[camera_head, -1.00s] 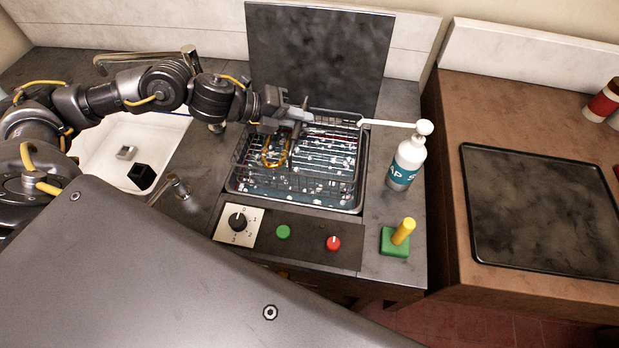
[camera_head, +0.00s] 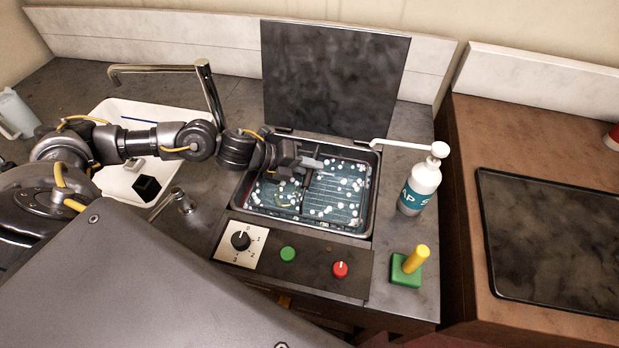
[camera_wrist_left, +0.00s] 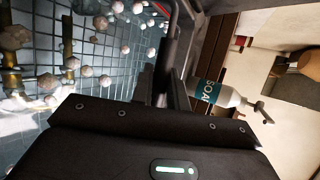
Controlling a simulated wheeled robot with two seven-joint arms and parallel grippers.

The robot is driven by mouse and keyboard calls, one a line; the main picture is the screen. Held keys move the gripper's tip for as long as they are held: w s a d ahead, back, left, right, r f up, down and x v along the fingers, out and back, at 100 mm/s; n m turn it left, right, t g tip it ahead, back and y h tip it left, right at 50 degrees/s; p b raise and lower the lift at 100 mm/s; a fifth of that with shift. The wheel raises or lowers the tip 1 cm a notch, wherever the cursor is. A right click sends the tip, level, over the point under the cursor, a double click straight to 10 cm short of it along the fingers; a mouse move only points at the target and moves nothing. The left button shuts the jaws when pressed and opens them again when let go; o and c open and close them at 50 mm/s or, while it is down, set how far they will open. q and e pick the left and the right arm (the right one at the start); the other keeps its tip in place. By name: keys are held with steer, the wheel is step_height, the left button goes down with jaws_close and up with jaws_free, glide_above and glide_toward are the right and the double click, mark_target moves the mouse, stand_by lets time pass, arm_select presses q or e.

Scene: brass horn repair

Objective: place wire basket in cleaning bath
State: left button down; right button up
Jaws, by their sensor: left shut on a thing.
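The cleaning bath (camera_head: 368,197) is a metal-rimmed basin with bluish liquid and white foam bubbles. The wire basket (camera_head: 340,188) sits down inside it, its grid showing through the liquid. My left gripper (camera_head: 305,178) reaches in from the left over the bath and is shut on the basket, at its dark handle. In the left wrist view the basket's wire grid (camera_wrist_left: 78,58) and bubbles fill the left side, with brass-coloured parts (camera_wrist_left: 12,80) among them. The left gripper's fingers (camera_wrist_left: 165,85) show around the dark bar there. My right gripper is not in view.
The open lid (camera_head: 335,80) stands behind the bath. A soap bottle (camera_head: 420,187) with a long spout stands at its right. A control panel (camera_head: 315,268) with a dial and buttons lies in front, beside a green block with a yellow peg (camera_head: 408,268). A white sink (camera_head: 118,180) is at left.

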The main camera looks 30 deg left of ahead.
arm_select(q)
steer(key=shift+f, duration=2.05)
steer(key=c, duration=1.4)
jaws_free()
steer(key=shift+o, duration=0.2)
steer(key=b+v, duration=0.2)
steer(key=v, duration=1)
